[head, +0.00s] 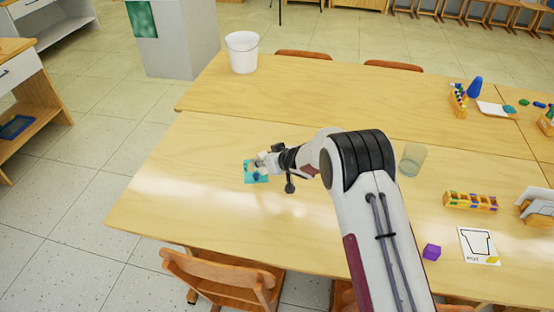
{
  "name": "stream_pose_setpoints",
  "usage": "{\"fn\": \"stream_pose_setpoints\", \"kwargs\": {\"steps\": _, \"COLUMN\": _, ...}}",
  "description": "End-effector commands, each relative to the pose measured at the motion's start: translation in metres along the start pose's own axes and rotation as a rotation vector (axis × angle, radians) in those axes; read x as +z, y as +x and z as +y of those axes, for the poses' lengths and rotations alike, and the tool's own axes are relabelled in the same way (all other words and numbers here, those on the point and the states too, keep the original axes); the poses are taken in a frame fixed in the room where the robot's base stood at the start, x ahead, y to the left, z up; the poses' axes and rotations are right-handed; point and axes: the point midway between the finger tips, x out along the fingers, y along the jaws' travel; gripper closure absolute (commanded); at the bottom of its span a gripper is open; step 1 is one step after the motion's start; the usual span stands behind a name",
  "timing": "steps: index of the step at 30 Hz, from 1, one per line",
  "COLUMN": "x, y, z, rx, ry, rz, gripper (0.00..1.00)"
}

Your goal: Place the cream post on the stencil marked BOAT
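My gripper (263,164) is low over a teal card (250,179) on the left part of the near table. A small dark blue patch shows beside the fingertips on the card. The fingers are too small to tell whether they are open or shut, or hold anything. A white card with a black outlined shape (478,243) lies at the right near the front edge. Its short label is too small to read surely, so I cannot tell whether it is the BOAT stencil. I cannot make out a cream post; my gripper and arm hide part of the table.
A clear glass (411,160), a wooden rack (470,202) and a holder (537,205) stand right of my arm. A white bucket (242,53) stands at the back left. The left front tabletop is clear.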

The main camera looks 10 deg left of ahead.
Motion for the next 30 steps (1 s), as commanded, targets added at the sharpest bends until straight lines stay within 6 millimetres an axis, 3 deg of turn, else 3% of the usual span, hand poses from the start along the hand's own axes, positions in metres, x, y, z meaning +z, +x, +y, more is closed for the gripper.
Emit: {"fn": "stream_pose_setpoints", "kwargs": {"steps": 30, "x": -0.001, "y": -0.100, "z": 0.000, "rx": 0.001, "ry": 0.001, "rz": 0.002, "gripper": 0.62}}
